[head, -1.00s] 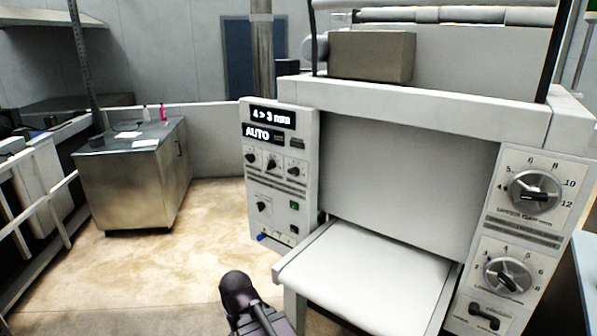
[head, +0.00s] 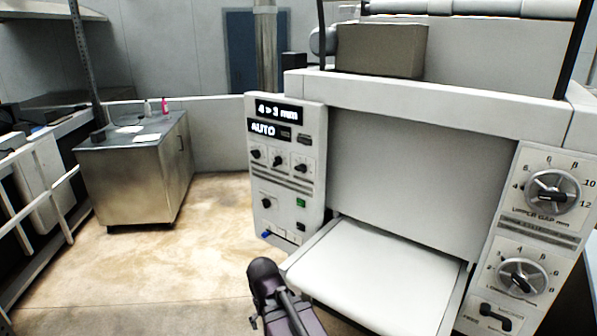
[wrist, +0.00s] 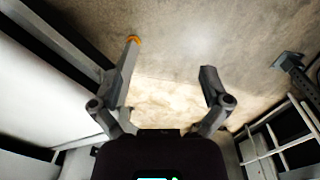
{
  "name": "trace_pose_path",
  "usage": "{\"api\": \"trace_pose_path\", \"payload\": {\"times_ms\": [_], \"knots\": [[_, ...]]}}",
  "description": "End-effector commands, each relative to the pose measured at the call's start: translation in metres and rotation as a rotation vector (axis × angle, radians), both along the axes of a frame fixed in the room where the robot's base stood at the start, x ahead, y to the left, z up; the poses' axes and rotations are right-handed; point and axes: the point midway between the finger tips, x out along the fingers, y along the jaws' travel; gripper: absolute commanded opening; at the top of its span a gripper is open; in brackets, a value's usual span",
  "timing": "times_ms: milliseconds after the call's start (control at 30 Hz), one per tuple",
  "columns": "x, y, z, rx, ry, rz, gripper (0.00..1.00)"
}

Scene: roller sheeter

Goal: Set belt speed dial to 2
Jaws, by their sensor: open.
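The left control panel (head: 286,170) of the sheeter carries a row of three small black knobs, the left knob (head: 256,154), middle knob (head: 278,160) and right knob (head: 301,167). A single knob (head: 267,203) sits below them. Their labels are too small to read, so I cannot tell which is the belt speed dial. In the wrist view my gripper (wrist: 160,78) is open and empty, its fingers apart over the floor. In the head view a dark part of my arm (head: 280,295) shows low in front of the machine, apart from the panel.
The right panel has a large upper gap dial (head: 552,192), a lower dial (head: 522,277) and a handle (head: 500,316). A white bed (head: 385,275) juts out between the panels. A steel cabinet (head: 135,180) and railing stand left. Floor (head: 200,240) left of the machine is clear.

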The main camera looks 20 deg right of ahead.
Motion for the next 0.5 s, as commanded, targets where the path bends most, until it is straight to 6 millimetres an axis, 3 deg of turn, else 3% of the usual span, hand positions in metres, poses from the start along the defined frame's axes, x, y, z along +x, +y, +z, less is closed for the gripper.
{"api": "trace_pose_path", "payload": {"times_ms": [267, 500], "knots": [[0.058, -0.045, 0.014, -0.214, -0.108, -0.239, 1.0], [0.132, -0.096, 0.048, -0.471, -0.35, -0.527, 1.0]]}}
